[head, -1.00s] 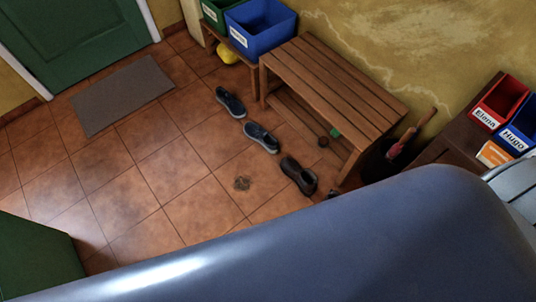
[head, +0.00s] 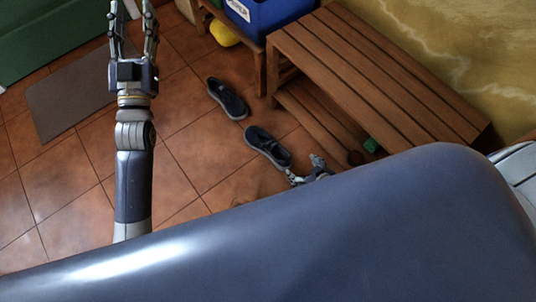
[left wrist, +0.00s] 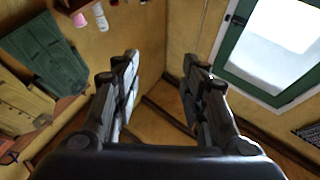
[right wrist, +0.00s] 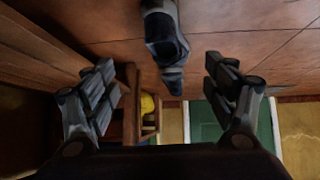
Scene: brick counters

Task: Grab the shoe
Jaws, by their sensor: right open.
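Two dark slip-on shoes lie on the tiled floor in the head view: a farther shoe (head: 227,98) and a nearer shoe (head: 267,149). My right gripper (head: 304,170) is just below and right of the nearer shoe, partly hidden by my own body. In the right wrist view, the open right gripper (right wrist: 160,66) has a dark shoe (right wrist: 164,30) ahead between its fingers, not touching them. Another shoe (right wrist: 173,80) shows beyond it. My left gripper (head: 134,14) is raised, open and empty, away from the shoes. In the left wrist view its fingers (left wrist: 160,62) stand apart.
A slatted wooden bench (head: 375,75) stands right of the shoes, with a green item (head: 371,145) under it. A blue bin (head: 265,14) sits on a low stand, a yellow object (head: 222,33) beside it. A grey mat (head: 68,93) lies left. Floor between mat and shoes is open.

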